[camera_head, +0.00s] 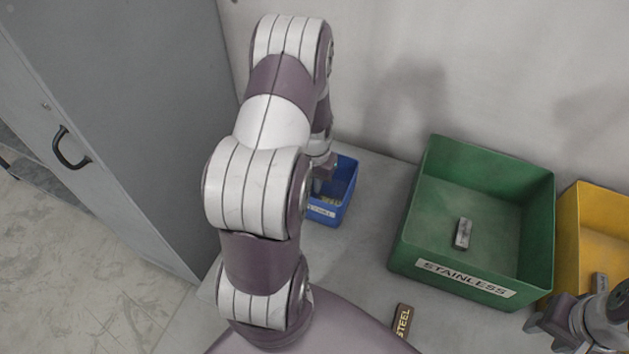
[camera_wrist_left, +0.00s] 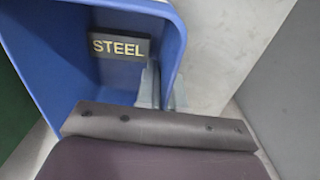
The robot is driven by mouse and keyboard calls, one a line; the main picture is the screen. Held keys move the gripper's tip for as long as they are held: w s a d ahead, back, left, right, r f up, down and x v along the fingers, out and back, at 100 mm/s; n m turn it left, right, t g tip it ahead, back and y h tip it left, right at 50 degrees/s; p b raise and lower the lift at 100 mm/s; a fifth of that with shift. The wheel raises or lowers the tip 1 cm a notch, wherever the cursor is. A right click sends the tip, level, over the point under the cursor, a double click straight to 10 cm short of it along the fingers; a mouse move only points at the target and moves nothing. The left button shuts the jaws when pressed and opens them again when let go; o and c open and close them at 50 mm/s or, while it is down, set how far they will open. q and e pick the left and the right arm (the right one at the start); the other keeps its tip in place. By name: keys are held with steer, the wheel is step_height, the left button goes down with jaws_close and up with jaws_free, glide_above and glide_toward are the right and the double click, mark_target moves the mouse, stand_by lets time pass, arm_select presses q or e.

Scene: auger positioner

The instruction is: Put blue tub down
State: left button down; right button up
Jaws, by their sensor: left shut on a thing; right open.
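The blue tub (camera_head: 347,203) is at the back left of the table, by the wall, with a white label on its front. My left gripper (camera_head: 325,172) is shut on the tub's wall, one finger inside and one outside, as the left wrist view shows at the gripper (camera_wrist_left: 160,88) and the tub (camera_wrist_left: 55,70). A dark block lettered STEEL (camera_wrist_left: 120,47) lies inside the tub. I cannot tell whether the tub's base touches the table. My right gripper (camera_head: 545,322) is partly in view at the lower right, open and apart from the tub.
A green STAINLESS bin (camera_head: 420,235) holding a grey block (camera_head: 463,233) stands right of the tub. A yellow bin (camera_head: 575,225) is at the far right. A dark STEEL block (camera_head: 403,322) lies on the table (camera_head: 350,270). A grey cabinet (camera_head: 130,90) stands left.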

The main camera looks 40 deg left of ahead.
arm_select(q)
steer(key=shift+f, duration=0.15)
steer(key=c, duration=1.3)
jaws_free()
steer(key=shift+o, duration=0.2)
step_height(320, 180, up, 12)
steer(key=p, duration=0.2)
steer(key=s+d+r+m+t, duration=0.1)
steer(key=s+d+r+m, duration=0.15)
steer(key=d, duration=0.65)
steer(key=s+d+r+m, duration=0.1)
steer(key=s+d+r, duration=0.2)
steer(key=d, duration=0.5)
step_height(320, 180, up, 12)
steer(key=p, duration=1.2)
steer(key=shift+s, duration=0.2)
